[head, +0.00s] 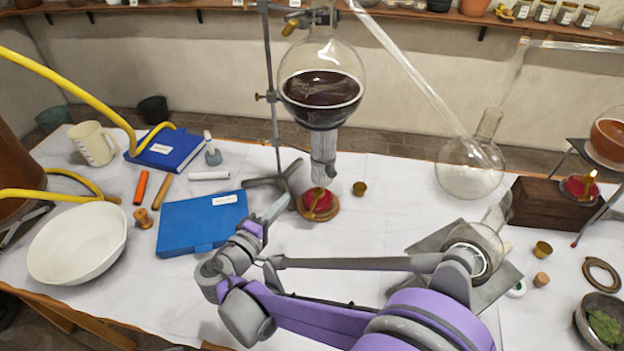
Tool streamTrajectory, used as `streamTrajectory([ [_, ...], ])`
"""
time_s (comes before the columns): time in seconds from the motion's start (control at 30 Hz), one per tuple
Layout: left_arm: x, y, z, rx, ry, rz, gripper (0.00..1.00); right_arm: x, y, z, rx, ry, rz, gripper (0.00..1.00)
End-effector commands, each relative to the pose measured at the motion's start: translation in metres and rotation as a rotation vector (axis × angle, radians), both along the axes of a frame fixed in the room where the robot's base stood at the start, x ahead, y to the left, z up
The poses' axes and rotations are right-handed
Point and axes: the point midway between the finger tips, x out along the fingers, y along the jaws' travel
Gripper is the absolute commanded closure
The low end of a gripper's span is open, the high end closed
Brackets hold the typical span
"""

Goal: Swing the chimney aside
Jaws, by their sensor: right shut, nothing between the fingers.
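What looks like the chimney is a grey, partly clear upright tube (323,150) under the round flask of dark liquid (321,92). Its lower end is just above a red burner (318,201) on a round wooden base. My right gripper (274,212) is shut and empty. It appears left of the burner and lower in the picture than the tube, with a visible gap to both. My left gripper is not in view.
A metal stand (272,100) rises left of the flask, its foot close to my right gripper. A blue folder (200,222) lies to the left. A second glass flask (470,168) stands farther right.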

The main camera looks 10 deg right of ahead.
Motion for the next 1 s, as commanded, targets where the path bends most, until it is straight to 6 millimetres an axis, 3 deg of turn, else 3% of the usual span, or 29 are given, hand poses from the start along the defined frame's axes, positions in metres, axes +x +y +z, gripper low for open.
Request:
streamTrajectory([
  [0.17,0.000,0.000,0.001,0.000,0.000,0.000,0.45,0.012,-0.013,0.000,-0.007,-0.001,-0.008,1.00],
  [0.57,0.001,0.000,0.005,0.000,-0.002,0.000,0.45,0.075,-0.068,-0.007,-0.003,-0.001,-0.008,1.00],
  [0.73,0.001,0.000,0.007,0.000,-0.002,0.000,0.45,0.075,-0.093,-0.010,-0.003,-0.001,-0.007,1.00],
  [1.0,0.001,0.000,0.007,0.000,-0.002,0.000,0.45,0.076,-0.106,-0.012,-0.002,0.000,-0.004,1.00],
])
